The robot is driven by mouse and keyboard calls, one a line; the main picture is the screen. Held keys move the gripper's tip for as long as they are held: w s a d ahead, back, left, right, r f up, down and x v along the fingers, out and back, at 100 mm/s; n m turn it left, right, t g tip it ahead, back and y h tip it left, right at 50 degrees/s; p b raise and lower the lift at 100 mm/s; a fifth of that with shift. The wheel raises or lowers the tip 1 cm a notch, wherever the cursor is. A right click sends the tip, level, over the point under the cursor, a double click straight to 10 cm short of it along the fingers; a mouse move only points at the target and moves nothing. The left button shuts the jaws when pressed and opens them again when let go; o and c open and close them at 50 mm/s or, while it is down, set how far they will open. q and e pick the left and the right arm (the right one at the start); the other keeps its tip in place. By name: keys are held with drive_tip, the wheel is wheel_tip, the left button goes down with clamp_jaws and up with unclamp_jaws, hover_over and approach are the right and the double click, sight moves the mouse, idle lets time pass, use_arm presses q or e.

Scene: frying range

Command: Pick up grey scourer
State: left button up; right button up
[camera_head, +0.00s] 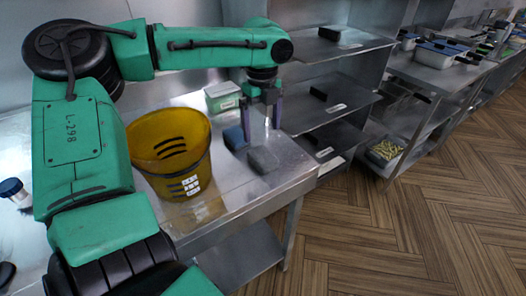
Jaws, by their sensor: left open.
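The grey scourer (263,160) lies flat on the steel table near its right edge. My left gripper (262,132) points down with its two fingers apart and nothing between them. It hangs just behind the scourer in the picture, and its fingertips look higher than the tabletop. I cannot tell the exact height gap. The scourer is fully visible. My right gripper does not show.
A yellow bucket (168,143) stands further left, and a green and white box (222,97) behind. Steel shelves (330,95) stand right of the table (232,215).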

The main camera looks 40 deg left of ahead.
sight(263, 155)
use_arm(q)
wheel_tip(263, 155, down, 4)
drive_tip(key=shift+w+a+r, duration=0.1)
drive_tip(key=shift+r, duration=0.15)
drive_tip(key=f, duration=0.5)
drive_tip(key=shift+d+f+p, duration=0.2)
drive_tip(key=shift+p, duration=0.15)
drive_tip(key=shift+f, duration=0.15)
drive_tip(key=c, duration=1.3)
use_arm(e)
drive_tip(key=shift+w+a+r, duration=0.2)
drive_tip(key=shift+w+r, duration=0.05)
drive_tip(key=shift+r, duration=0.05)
use_arm(q)
wheel_tip(263, 155, up, 10)
drive_tip(key=shift+r, duration=0.1)
drive_tip(key=o, duration=0.3)
drive_tip(key=shift+c, duration=0.8)
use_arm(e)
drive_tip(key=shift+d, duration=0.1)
